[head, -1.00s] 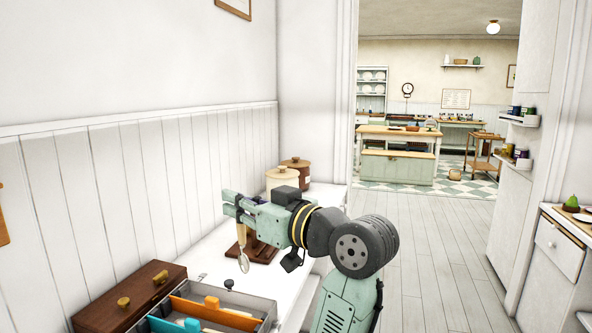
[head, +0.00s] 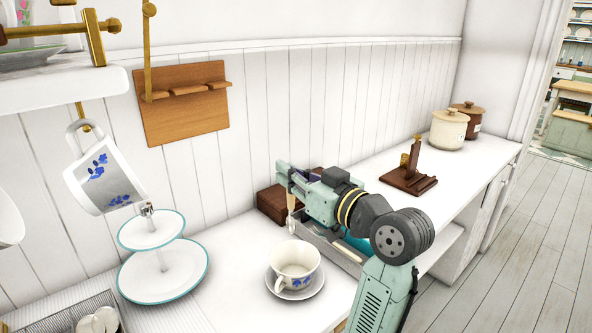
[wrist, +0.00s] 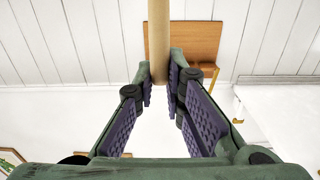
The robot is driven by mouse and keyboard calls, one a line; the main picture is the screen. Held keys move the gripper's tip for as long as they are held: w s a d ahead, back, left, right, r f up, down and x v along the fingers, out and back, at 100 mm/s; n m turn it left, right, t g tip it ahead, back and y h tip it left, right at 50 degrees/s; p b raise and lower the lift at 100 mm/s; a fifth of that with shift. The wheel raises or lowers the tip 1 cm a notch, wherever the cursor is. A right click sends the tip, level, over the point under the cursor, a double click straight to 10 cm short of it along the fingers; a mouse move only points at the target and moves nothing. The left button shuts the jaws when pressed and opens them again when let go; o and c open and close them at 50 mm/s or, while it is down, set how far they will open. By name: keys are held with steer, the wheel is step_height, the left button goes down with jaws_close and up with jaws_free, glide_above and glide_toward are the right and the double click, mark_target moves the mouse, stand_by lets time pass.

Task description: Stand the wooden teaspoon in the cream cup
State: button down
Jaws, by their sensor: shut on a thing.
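My gripper (head: 285,179) is shut on the wooden teaspoon (head: 291,201), which hangs below the fingers, roughly upright. In the wrist view, the pale wooden shaft of the teaspoon (wrist: 158,38) stands between the purple finger pads of my gripper (wrist: 160,78). The cream cup (head: 293,256) has blue flowers and stands upright on a saucer (head: 308,292) on the white counter. In the head view, the teaspoon is above and behind the cup, apart from it. The inside of the cup shows partly.
A two-tier stand (head: 163,284) is left of the cup, and a patterned mug (head: 105,175) hangs above it. A dark wooden box (head: 270,204) and a grey tray (head: 345,262) lie near my arm. A wooden stand (head: 409,181) and canisters (head: 450,130) are farther right.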

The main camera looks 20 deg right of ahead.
mark_target(294, 221)
steer(key=shift+f+b, duration=3.95)
steer(key=shift+f, duration=1.35)
steer(key=c, duration=1.6)
jaws_free()
steer(key=v, duration=1.2)
steer(key=shift+r, duration=0.1)
